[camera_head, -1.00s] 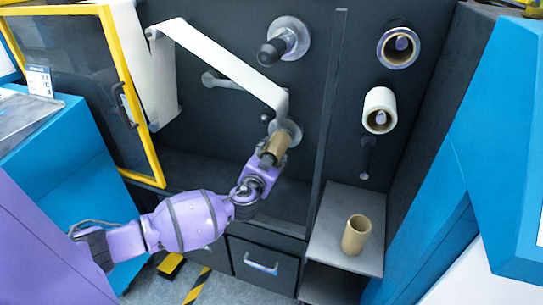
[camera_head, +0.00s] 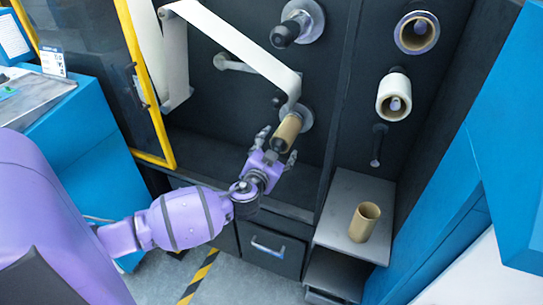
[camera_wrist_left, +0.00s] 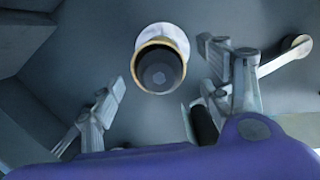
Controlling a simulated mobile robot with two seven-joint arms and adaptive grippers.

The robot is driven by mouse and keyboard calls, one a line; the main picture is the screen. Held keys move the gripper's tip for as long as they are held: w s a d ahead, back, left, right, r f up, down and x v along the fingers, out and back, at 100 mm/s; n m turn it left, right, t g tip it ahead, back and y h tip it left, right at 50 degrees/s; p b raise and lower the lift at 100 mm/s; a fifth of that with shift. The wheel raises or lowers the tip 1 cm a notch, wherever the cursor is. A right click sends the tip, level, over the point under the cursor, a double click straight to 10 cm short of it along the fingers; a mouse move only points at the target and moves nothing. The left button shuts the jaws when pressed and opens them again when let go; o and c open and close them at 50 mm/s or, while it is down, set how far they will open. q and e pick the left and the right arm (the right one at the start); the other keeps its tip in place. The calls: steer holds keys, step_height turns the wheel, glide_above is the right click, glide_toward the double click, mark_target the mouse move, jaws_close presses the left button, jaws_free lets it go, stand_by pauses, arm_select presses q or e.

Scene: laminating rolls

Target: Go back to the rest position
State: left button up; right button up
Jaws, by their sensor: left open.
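My left gripper (camera_head: 274,147) is open and empty, just below and in front of a brown cardboard core (camera_head: 287,132). The core sits on a lower spindle of the dark machine, with the white web reaching down to it. In the left wrist view the two fingers (camera_wrist_left: 165,100) stand wide apart, and the core's round end (camera_wrist_left: 160,68) with the dark spindle tip lies ahead between them, apart from both fingers. My right gripper is not in view.
A cardboard tube (camera_head: 363,222) stands upright on a grey shelf (camera_head: 338,236) at right. A white roll (camera_head: 393,97) and another roll (camera_head: 416,33) hang on wall spindles above. A yellow-framed door (camera_head: 150,90) stands open at left. Blue panels flank both sides.

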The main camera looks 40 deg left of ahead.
arm_select(q)
steer(key=v, duration=0.6)
steer(key=shift+s, duration=0.35)
steer(key=shift+r, duration=0.1)
